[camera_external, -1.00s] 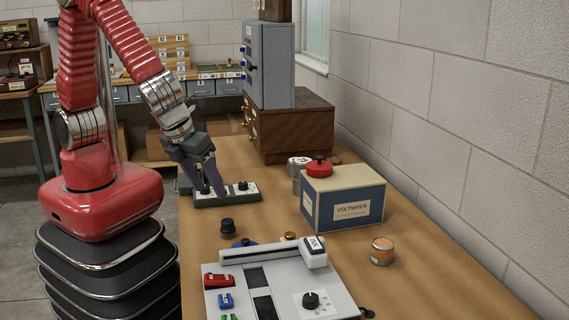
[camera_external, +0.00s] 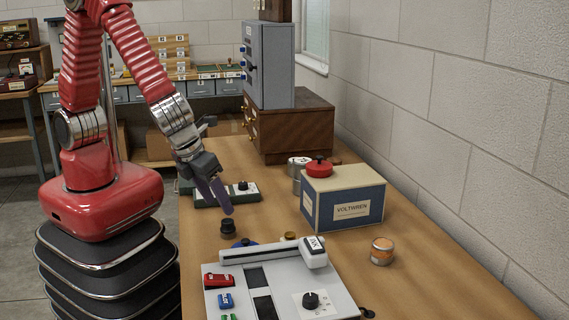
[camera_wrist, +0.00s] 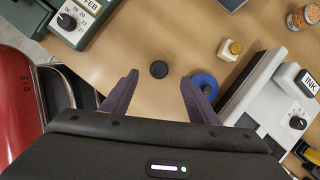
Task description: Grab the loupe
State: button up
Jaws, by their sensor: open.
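The loupe (camera_external: 228,227) appears to be the small black cylinder standing on the wooden table, left of the grey device. In the wrist view the loupe (camera_wrist: 159,69) shows as a dark disc seen from above, ahead of and between my fingertips. My gripper (camera_external: 222,208) is open and empty, above and just behind the loupe in the external view. Its two purple-grey fingers (camera_wrist: 160,80) are spread apart in the wrist view. They do not visibly touch the loupe.
A grey device (camera_external: 275,283) stands in front. A green-based dial box (camera_external: 240,192) and the Voltwren box (camera_external: 343,198) stand behind. An orange jar (camera_external: 382,251) is right.

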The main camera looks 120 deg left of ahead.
aim_at(227, 221)
jog(key=shift+x, duration=1.7)
jog(key=shift+x, duration=2.65)
jog(key=shift+d, duration=0.1)
jog(key=shift+c, duration=0.5)
jog(key=c, duration=1)
